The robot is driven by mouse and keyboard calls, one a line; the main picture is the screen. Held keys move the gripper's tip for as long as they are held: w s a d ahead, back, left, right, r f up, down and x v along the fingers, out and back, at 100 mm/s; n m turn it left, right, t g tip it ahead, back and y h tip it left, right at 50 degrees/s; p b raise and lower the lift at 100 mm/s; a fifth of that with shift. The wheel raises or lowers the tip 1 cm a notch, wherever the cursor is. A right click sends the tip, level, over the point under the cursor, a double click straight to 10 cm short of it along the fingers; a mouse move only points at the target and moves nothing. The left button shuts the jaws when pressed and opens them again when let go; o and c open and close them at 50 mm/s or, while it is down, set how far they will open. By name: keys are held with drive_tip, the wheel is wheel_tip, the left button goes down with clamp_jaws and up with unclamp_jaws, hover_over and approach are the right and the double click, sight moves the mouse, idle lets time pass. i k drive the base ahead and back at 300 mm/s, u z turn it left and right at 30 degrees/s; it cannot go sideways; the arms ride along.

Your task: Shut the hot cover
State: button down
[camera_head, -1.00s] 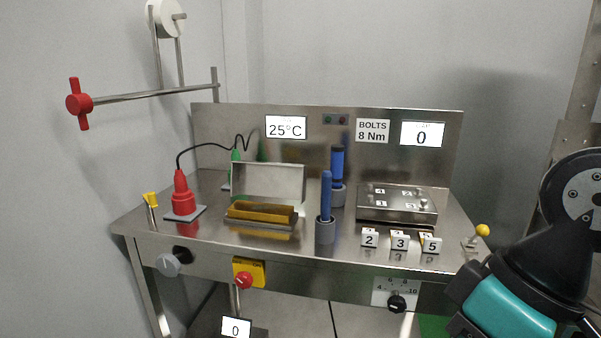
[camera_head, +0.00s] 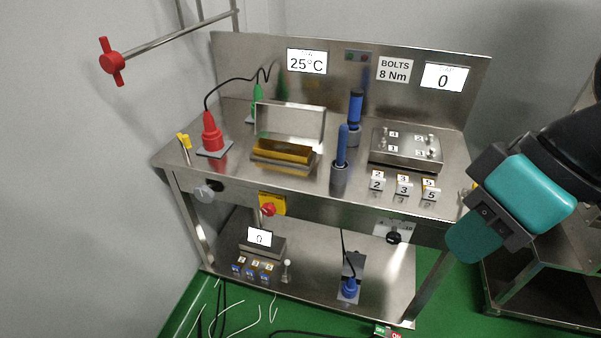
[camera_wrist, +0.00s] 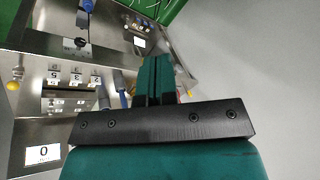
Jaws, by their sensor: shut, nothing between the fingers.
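The hot cover (camera_head: 291,122) is a steel lid standing upright, open, at the back of a low block with a brass-coloured bar (camera_head: 284,152) on the left half of the steel bench. My gripper shows in the wrist view (camera_wrist: 155,68), its two teal fingers together with nothing between them. In the head view my teal arm end is at the right, in front of the bench's right edge and well away from the cover; the fingertips are not clear there. The cover is not clearly visible in the wrist view.
Blue-handled tools (camera_head: 341,145) stand in grey holders right of the cover. A red plug (camera_head: 211,133) stands left of it. Numbered blocks (camera_head: 403,186) and a steel bolt plate (camera_head: 406,150) are at the right. A red-ended lever (camera_head: 112,62) juts out at upper left.

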sight(297, 119)
drive_tip(key=z, duration=0.1)
drive_tip(key=k, duration=0.45)
drive_tip(key=u, duration=1.2)
drive_tip(key=i, duration=1.4)
drive_tip(key=z, duration=0.7)
drive_tip(key=i, duration=0.45)
drive_tip(key=z, duration=0.45)
